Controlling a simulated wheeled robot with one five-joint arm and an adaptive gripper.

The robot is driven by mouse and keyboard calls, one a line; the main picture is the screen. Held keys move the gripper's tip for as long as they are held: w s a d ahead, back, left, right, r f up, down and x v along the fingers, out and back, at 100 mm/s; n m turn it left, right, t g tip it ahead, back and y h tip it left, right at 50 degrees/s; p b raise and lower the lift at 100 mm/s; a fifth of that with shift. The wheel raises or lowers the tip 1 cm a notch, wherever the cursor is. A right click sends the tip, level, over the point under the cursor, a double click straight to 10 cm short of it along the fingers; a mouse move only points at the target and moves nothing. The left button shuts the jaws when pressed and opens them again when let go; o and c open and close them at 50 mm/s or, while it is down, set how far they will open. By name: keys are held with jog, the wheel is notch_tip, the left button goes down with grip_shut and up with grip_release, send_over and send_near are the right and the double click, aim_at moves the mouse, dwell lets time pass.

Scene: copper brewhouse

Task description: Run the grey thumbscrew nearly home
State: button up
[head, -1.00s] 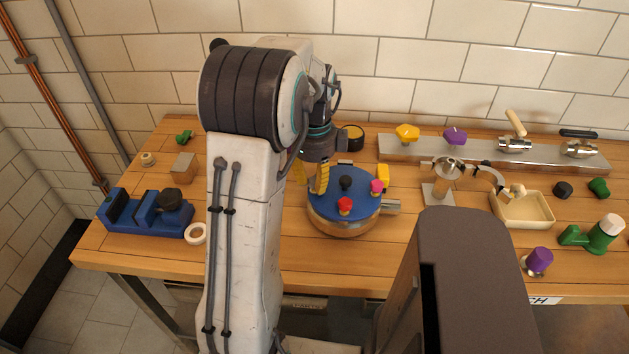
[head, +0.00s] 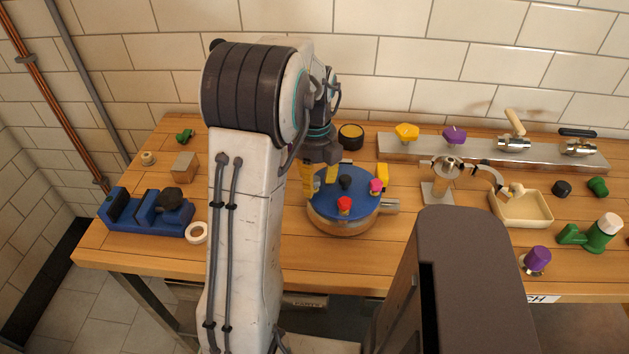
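A round pot with a blue lid (head: 352,205) stands on the bench, with a stub at its right side. On the lid are a black knob (head: 346,182), a red knob (head: 344,204) and a pink knob (head: 376,186). My gripper (head: 319,185) points down over the left part of the lid, its two yellow fingers apart. I cannot make out a grey thumbscrew; the spot between and below the fingers is mostly hidden by my gripper and arm. Whether the fingers touch anything there does not show.
A yellow block (head: 383,174) is at the lid's back right edge. A black and yellow round thing (head: 350,136) lies behind. A metal rail (head: 425,152) with valves runs along the wall. A cream tray (head: 523,212) is at right, a blue vise-like fixture (head: 140,213) at left.

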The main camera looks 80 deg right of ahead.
aim_at(314, 179)
jog(key=shift+o, duration=0.2)
jog(key=shift+r, duration=0.2)
notch_tip(314, 179, up, 6)
jog(key=p, duration=0.5)
notch_tip(314, 179, up, 12)
dwell(0.9)
